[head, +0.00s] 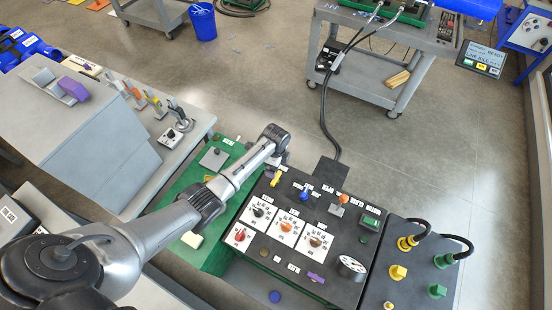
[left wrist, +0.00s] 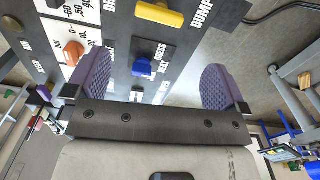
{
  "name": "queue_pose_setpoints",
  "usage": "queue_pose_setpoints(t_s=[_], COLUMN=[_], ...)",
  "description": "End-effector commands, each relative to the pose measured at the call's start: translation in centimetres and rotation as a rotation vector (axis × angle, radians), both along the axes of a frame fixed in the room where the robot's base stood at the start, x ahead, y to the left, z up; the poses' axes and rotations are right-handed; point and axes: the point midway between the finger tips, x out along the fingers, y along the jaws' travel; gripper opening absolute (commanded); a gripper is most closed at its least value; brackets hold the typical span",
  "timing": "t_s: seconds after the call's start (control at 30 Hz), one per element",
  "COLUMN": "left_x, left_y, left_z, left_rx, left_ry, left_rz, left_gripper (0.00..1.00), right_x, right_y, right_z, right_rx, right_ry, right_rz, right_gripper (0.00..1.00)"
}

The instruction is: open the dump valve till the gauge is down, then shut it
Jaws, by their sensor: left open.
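The yellow dump valve handle (head: 274,182) sits on the upper left part of the black control panel (head: 250,253). In the left wrist view the yellow handle (left wrist: 160,14) lies crosswise at the top edge, beside the label DUMP. My left gripper (left wrist: 157,80) is open and empty, its purple fingers wide apart. It is above the panel's far edge, near the yellow handle and not around it. The blue valve handle (left wrist: 142,67) shows beyond the gap between the fingers.
A blue handle (head: 305,196) and an orange knob (head: 343,198) stand close to the yellow one. Several dial knobs lie nearer on the panel. A black cable (head: 325,115) runs to the grey cart (head: 365,75).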

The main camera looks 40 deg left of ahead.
Motion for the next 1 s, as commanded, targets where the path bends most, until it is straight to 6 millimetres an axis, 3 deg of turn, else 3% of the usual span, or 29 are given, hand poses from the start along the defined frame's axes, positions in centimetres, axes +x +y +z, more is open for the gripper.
queue_pose_setpoints(t_s=[0.2,0.53,0.63,0.83,1.0], left_x=[0.0,0.0,-0.2,-3.6,-8.2], left_y=[-0.1,0.0,0.0,0.6,3.7], left_z=[1.6,1.8,1.5,-2.2,-5.7], left_rx=[-0.001,-0.001,0.0,0.004,-0.007], left_ry=[-0.001,0.001,0.004,0.068,0.115], left_rz=[-0.001,-0.001,0.0,0.007,0.083], left_gripper=[1.0,1.0,0.92,0.73,0.57], right_x=[0.0,0.0,0.0,0.0,0.1], right_y=[0.0,-0.2,-0.3,-0.3,-0.3], right_z=[0.2,0.2,0.1,-0.5,-1.2], right_rx=[0.0,-0.007,-0.01,-0.011,-0.01], right_ry=[0.0,0.0,0.001,0.0,-0.002], right_rz=[0.0,0.005,0.006,0.007,0.006], right_gripper=[0.43,0.43,0.43,0.43,0.43])
